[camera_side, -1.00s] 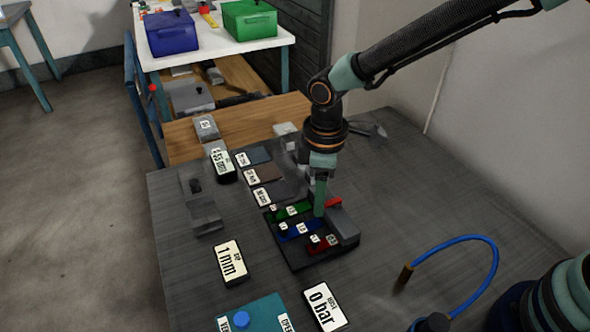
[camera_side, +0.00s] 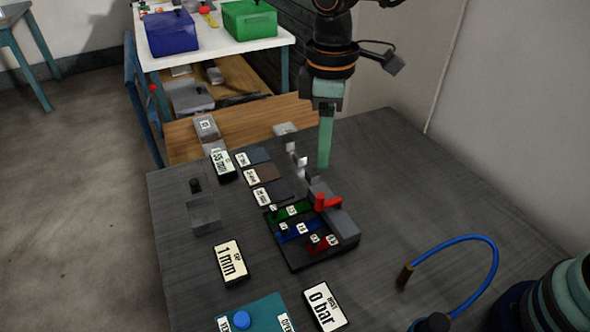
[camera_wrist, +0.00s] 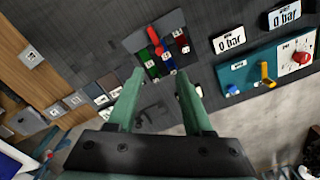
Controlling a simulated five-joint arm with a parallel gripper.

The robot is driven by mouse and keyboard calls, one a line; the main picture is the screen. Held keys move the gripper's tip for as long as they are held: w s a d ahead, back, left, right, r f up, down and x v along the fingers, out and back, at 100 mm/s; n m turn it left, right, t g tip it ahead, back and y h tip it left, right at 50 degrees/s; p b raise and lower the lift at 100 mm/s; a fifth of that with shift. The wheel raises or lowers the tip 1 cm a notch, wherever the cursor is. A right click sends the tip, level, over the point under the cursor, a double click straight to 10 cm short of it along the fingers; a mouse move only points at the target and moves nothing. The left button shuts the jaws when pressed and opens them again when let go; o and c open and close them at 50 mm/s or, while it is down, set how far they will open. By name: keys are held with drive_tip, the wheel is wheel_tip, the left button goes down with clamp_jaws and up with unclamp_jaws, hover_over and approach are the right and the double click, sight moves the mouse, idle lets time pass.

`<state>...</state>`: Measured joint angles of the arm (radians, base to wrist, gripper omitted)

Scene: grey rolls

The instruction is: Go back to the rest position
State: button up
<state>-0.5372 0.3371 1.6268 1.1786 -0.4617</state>
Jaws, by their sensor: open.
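My gripper (camera_side: 325,150) hangs in the air above the dark table, higher than the black tray and behind it in the side view. In the wrist view its two green fingers (camera_wrist: 160,88) are spread apart with nothing between them. The black tray (camera_side: 296,263) holds green, blue and red pieces with small white labels. A grey block with a red lever (camera_side: 327,202) stands at the tray's far right side. The red lever also shows in the wrist view (camera_wrist: 153,38).
Label boxes reading 1 mm (camera_side: 231,262) and 0 bar (camera_side: 324,306), a teal panel (camera_side: 262,314) and a blue hose (camera_side: 470,240) lie around the tray. Blue (camera_side: 171,35) and green (camera_side: 249,20) boxes stand on the white table behind.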

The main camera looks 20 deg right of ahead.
drive_tip(key=s+d+r+m+t, duration=0.2)
drive_tip(key=s+d+m, duration=0.1)
drive_tip(key=d, duration=0.4)
drive_tip(key=s+d+r+m+t, duration=0.1)
drive_tip(key=s+d+r+m, duration=0.1)
drive_tip(key=d, duration=0.6)
drive_tip(key=s+d+r+m+t, duration=0.1)
drive_tip(key=s+d+m+t, duration=0.1)
drive_tip(key=s+d+m, duration=0.2)
drive_tip(key=d+m, duration=0.2)
drive_tip(key=d, duration=0.1)
drive_tip(key=shift+d+r+t, duration=0.2)
drive_tip(key=shift+r+t, duration=0.1)
drive_tip(key=shift+r, duration=0.1)
